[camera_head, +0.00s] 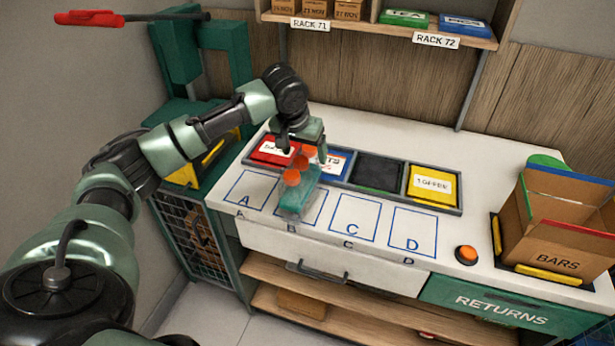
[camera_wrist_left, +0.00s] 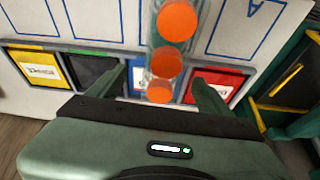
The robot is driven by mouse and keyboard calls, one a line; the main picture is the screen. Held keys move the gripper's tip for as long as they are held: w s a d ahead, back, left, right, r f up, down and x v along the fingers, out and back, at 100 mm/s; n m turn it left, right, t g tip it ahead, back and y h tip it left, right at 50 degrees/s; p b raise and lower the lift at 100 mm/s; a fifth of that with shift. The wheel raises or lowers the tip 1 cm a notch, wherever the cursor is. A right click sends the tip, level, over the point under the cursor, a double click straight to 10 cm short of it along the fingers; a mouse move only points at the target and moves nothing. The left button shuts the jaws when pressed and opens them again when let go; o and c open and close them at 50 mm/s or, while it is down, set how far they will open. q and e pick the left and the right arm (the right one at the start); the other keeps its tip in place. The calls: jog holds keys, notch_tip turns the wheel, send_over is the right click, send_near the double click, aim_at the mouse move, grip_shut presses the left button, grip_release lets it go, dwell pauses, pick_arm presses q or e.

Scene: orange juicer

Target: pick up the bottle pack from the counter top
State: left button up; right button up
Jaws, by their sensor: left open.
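The bottle pack (camera_head: 296,201) is a clear teal pack of bottles with several orange caps. It sits on the white counter top (camera_head: 480,200), over the left side of square B and close to square A. My left gripper (camera_head: 303,148) is open, just above and behind the pack's caps. In the left wrist view the orange caps of the bottle pack (camera_wrist_left: 166,60) line up between the two spread fingers of my left gripper (camera_wrist_left: 160,88). I cannot tell whether the fingers touch the pack. My right gripper is out of view.
Behind the pack is a tray row with red (camera_head: 268,152), blue, black and yellow (camera_head: 432,186) bins. Squares C and D are clear. An orange button (camera_head: 466,254) and an open BARS carton (camera_head: 560,225) stand at the right. A shelf rack (camera_head: 400,25) hangs above.

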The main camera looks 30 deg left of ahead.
aim_at(300, 161)
pick_arm(q)
jog(key=shift+f, duration=0.4)
jog(key=f, duration=0.1)
jog(key=f+p, duration=0.2)
jog(key=shift+s+a, duration=0.25)
jog(key=shift+s, duration=0.1)
jog(key=x, duration=0.2)
jog(key=shift+w+f, duration=0.15)
jog(key=shift+f, duration=0.1)
jog(key=shift+w+f+p, duration=0.1)
jog(key=shift+f+p, duration=0.1)
jog(key=shift+p, duration=0.1)
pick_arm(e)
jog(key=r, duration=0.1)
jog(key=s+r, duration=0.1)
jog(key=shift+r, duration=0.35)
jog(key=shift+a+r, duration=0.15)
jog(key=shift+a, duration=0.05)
pick_arm(q)
jog(key=shift+f+p, duration=0.25)
jog(key=shift+p, duration=0.05)
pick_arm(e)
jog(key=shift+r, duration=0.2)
